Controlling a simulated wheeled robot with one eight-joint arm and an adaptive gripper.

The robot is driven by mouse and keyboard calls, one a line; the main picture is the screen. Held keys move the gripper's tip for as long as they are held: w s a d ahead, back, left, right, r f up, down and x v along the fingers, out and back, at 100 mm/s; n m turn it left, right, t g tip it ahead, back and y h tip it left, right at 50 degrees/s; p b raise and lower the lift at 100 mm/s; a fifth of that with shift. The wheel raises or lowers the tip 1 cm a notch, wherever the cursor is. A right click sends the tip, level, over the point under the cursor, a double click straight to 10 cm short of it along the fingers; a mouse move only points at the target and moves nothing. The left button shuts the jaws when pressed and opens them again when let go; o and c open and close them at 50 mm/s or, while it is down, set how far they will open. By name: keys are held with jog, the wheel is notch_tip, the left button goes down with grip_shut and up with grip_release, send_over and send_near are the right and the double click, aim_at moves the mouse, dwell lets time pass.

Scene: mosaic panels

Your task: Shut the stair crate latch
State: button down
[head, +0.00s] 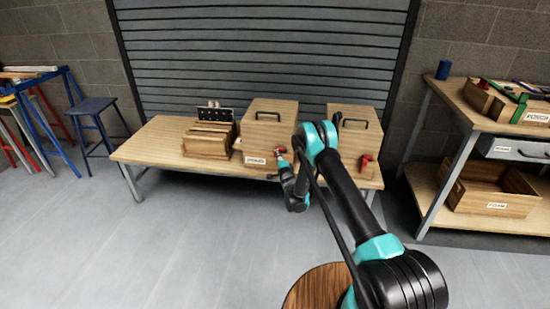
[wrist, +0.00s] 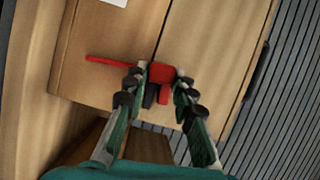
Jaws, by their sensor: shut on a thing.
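A wooden crate (head: 262,125) with a sloping lid and black handle stands mid-bench; its front label is too small to read surely. Its red latch (head: 281,150) is at the front right. In the wrist view the latch (wrist: 162,73) has a red block by the dark seam between two wooden panels, and a thin red bar reaching left. My gripper (head: 283,160) comes at it from the front. In the wrist view my gripper's fingers (wrist: 162,80) are shut on the red block, one on each side. The fingers partly hide the latch's lower part.
A second lidded crate (head: 352,130) with a red latch (head: 366,159) stands to the right on the bench (head: 150,150). A stepped wooden piece (head: 208,142) stands left. A shelf unit (head: 450,100) is at far right. The floor in front is open.

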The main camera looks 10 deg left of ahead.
jog(key=shift+d+f+m, duration=0.1)
jog(key=shift+d+m, duration=0.4)
jog(key=shift+m, duration=0.2)
jog(key=c, duration=1.2)
grip_release()
